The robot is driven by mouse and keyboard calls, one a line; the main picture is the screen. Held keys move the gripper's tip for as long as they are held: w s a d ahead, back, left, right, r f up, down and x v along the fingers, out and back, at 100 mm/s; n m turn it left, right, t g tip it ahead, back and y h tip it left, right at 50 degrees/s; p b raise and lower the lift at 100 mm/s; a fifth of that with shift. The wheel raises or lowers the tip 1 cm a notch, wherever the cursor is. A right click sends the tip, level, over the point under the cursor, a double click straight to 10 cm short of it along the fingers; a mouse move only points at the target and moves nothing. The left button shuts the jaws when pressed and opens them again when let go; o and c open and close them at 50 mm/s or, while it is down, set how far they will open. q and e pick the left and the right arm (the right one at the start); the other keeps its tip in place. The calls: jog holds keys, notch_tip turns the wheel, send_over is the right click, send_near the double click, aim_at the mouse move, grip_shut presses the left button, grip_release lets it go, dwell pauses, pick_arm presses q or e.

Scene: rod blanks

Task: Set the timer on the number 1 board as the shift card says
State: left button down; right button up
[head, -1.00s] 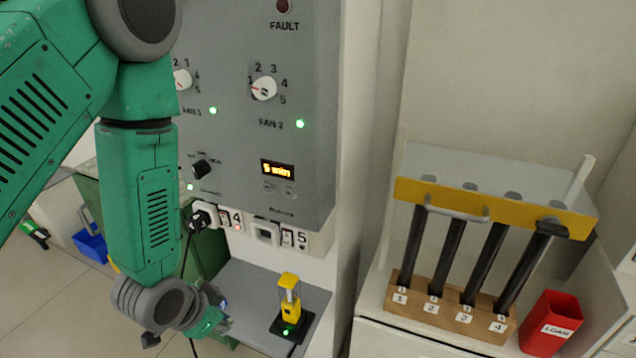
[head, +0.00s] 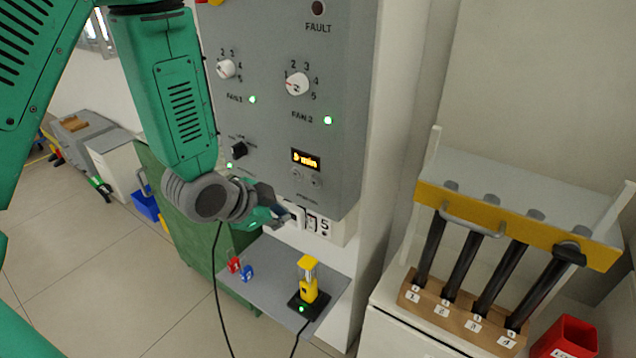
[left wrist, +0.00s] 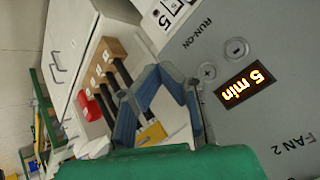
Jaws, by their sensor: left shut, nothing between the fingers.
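The grey control board (head: 265,130) carries the timer display (head: 305,159), which reads 5 min. Two small round buttons sit under it; in the left wrist view these are a plus button (left wrist: 207,70) and a minus button (left wrist: 235,48) beside the display (left wrist: 248,84), near RUN-ON lettering. My right gripper is not in view.
Fan knobs (head: 297,84) and a black knob (head: 239,150) are on the board. Below, a grey shelf (head: 265,298) holds a yellow device (head: 308,280) and red and blue tags (head: 240,268). A black cable (head: 216,290) hangs down. Black rods (head: 462,261) stand at right.

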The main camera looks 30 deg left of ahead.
aim_at(314, 182)
pick_arm(q)
jog(key=w, duration=0.8)
jog(key=shift+w+d, duration=0.15)
jog(key=shift+w, duration=0.2)
dwell(0.6)
jog(key=shift+w+p, duration=0.2)
jog(key=shift+p, duration=0.2)
jog(key=shift+w, duration=0.15)
dwell(0.4)
